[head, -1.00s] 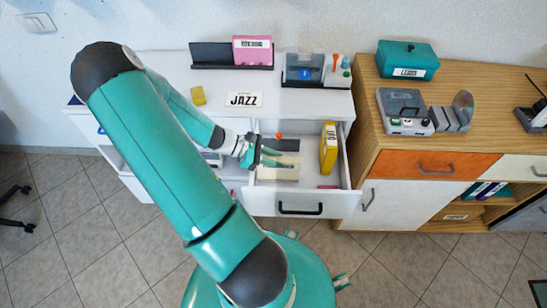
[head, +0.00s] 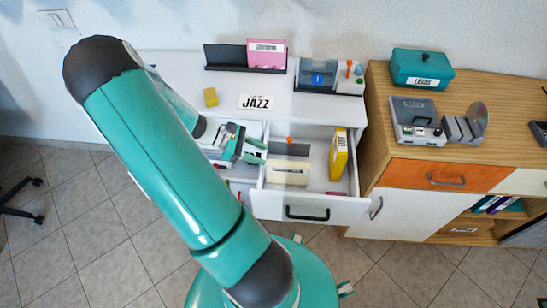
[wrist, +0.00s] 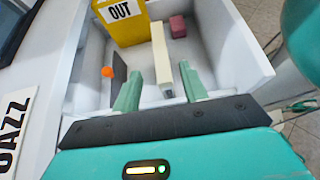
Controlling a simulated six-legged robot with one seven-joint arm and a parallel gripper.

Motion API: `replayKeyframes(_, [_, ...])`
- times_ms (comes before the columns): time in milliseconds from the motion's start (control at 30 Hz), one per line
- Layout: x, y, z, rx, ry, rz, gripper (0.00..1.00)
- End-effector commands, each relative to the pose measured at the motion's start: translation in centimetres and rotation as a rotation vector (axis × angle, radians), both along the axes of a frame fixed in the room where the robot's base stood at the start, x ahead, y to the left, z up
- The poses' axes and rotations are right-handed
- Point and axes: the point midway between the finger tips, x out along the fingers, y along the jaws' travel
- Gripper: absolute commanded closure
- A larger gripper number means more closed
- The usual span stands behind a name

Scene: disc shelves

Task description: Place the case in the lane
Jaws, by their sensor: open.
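A cream case (head: 287,174) stands in the open white drawer (head: 325,208), just in front of a dark panel (head: 288,150). In the wrist view the cream case (wrist: 161,60) lies ahead, between the lines of my fingers. My gripper (head: 260,151) is open at the drawer's left wall; in the wrist view its two green fingers (wrist: 160,82) are apart, with no visible grip on anything. A yellow case marked OUT (head: 339,153) stands at the drawer's right side, also seen at the top of the wrist view (wrist: 122,20). I cannot tell which strip is the lane.
An orange ball (head: 290,140) is near the drawer's back, and a small pink block (wrist: 178,27) lies inside.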

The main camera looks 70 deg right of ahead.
Motion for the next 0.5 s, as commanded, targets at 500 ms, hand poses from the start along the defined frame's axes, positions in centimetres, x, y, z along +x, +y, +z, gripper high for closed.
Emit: replayKeyframes(500, [2.7,0.6,1.5,0.0,-0.001,0.0,0.57])
